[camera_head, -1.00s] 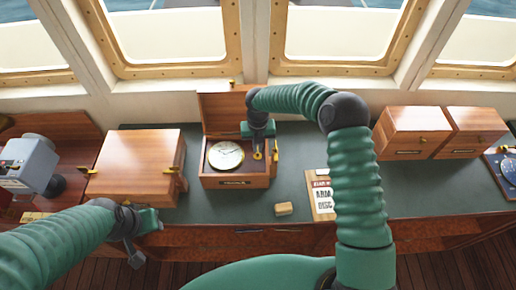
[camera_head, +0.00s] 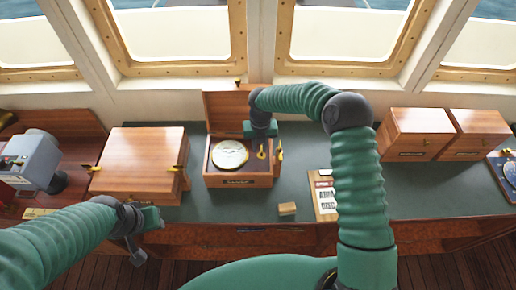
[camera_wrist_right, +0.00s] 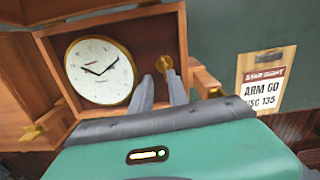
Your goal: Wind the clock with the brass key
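The clock (camera_head: 230,154), with a round white dial and brass rim, sits in an open wooden box (camera_head: 238,182). In the right wrist view its dial (camera_wrist_right: 99,71) shows dark hands. The brass key (camera_head: 262,151) is at the right of the dial inside the box; it also shows in the right wrist view (camera_wrist_right: 165,65). My right gripper (camera_wrist_right: 161,77) is above the box, its two grey fingers apart with the key just beyond and between their tips; no grip on it shows. My left gripper (camera_head: 148,222) is at the desk's front edge, its fingers unclear.
A closed wooden box (camera_head: 140,160) stands left of the clock box, and two more (camera_head: 418,130) stand at the right. A small wooden block (camera_head: 287,209) and a printed card (camera_head: 325,195) lie on the green desk top. A grey-blue device (camera_head: 32,155) is at far left.

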